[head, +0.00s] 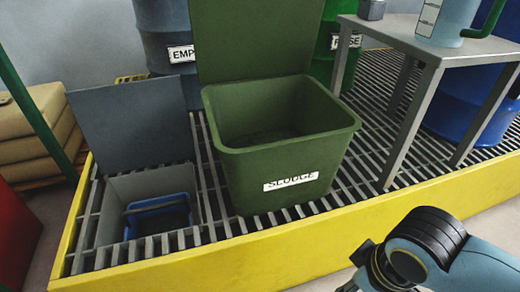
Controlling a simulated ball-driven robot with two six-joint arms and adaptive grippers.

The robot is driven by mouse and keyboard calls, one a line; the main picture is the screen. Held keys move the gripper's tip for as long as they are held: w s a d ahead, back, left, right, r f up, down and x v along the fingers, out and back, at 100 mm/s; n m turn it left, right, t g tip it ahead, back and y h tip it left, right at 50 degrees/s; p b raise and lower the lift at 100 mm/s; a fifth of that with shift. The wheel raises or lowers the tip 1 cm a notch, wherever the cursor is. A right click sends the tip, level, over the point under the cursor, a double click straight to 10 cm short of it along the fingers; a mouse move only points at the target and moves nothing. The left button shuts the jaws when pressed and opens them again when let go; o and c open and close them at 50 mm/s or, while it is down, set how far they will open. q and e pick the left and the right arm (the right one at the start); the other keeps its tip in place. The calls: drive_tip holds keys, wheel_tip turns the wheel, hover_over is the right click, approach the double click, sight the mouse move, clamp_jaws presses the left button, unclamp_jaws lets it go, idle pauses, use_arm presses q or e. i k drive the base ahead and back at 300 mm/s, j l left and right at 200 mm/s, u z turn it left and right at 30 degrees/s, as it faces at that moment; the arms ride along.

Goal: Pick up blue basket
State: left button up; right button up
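The blue basket (158,217) sits low inside a grey, open-topped pit (122,192) set in the grating, at the left in the head view. Its rim and inside show from above; its lower part is hidden by the pit's front. My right arm comes in at the bottom right, far from the basket. Only a dark part of what seems to be my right gripper (362,254) shows at the wrist's end; its fingertips are out of the picture. My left gripper is not in view.
A dark grey lid (128,120) stands raised behind the pit. A green SLUDGE bin (290,165) with its lid up stands just right of it. A yellow edge (190,262) borders the grating in front. A grey table (440,45) stands at the right.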

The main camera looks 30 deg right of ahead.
sight(144, 219)
drive_tip(key=j+z, duration=0.45)
drive_tip(key=j, duration=0.45)
drive_tip(key=j+z, duration=0.4)
drive_tip(key=j, duration=0.55)
